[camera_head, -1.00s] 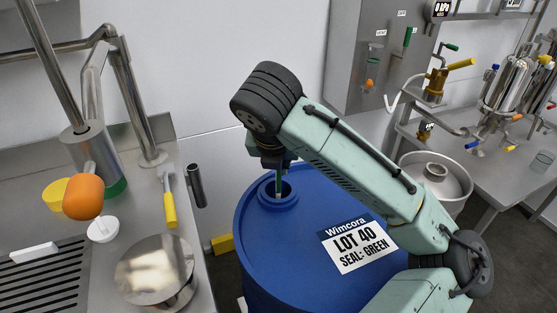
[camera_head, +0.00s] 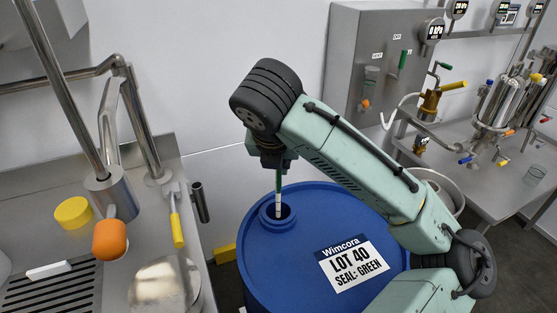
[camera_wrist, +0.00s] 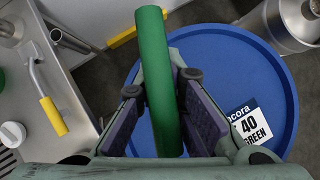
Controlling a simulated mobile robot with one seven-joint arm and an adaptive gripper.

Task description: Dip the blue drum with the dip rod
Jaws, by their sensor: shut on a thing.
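The blue drum (camera_head: 280,255) stands on the floor right of the sink bench, with a label reading "LOT 40 SEAL: GREEN". Its round opening (camera_head: 279,215) is near the drum's back-left edge. My gripper (camera_head: 274,160) is above the opening and shut on the green handle of the dip rod (camera_head: 278,182). The rod hangs about upright, and its pale lower part reaches the mouth of the opening; its tip is hard to make out. In the wrist view the green handle (camera_wrist: 159,80) sits between the finger pads and hides the drum's opening.
The steel bench (camera_head: 150,243) at left holds a yellow cap (camera_head: 73,212), an orange-tipped tap (camera_head: 110,239), a yellow-handled tool (camera_head: 177,225) and a round steel pot (camera_head: 165,287). A grey cabinet (camera_head: 375,70) and a bench with valves stand at back right.

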